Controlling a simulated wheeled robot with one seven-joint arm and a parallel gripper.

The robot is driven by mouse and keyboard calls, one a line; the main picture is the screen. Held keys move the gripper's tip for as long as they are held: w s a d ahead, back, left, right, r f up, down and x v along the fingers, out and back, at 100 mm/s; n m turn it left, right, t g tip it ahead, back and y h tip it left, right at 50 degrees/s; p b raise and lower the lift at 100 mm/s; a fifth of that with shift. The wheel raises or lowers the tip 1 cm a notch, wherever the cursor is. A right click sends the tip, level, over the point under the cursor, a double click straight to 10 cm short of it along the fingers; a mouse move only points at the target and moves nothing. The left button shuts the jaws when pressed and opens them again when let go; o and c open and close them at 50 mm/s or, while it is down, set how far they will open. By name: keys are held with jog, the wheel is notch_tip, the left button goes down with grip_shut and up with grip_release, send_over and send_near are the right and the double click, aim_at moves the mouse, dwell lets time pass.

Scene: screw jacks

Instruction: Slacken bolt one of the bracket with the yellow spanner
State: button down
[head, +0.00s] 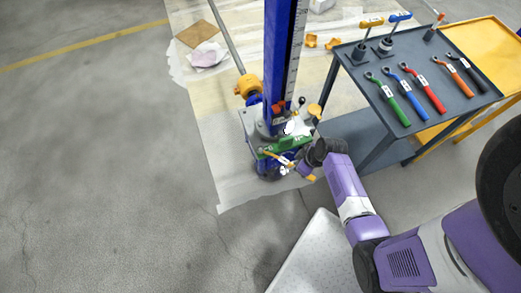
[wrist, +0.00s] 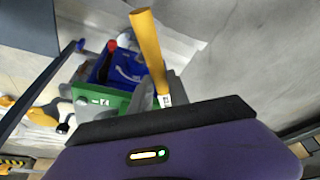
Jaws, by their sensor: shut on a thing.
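The yellow spanner (wrist: 149,48) is held in my gripper (wrist: 164,112); its yellow shaft points up and away from the jaws in the wrist view, with a white label near them. In the head view the spanner (head: 274,156) lies slantwise across the front of the green bracket (head: 288,144), with my gripper (head: 298,165) at its right. The bracket (wrist: 103,99) sits low on the blue jack column (head: 278,60). Bolt one cannot be made out, and I cannot tell whether the spanner's end is seated on a bolt.
A grey tool table (head: 372,75) at the right carries green, blue, red, orange and black spanners, with upright tools at its back. A yellow table (head: 490,38) stands behind it. A cloth (head: 208,54) lies at the back left.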

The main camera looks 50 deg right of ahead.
jog(key=shift+r, duration=0.15)
jog(key=shift+r+p, duration=0.85)
jog(key=shift+p, duration=0.1)
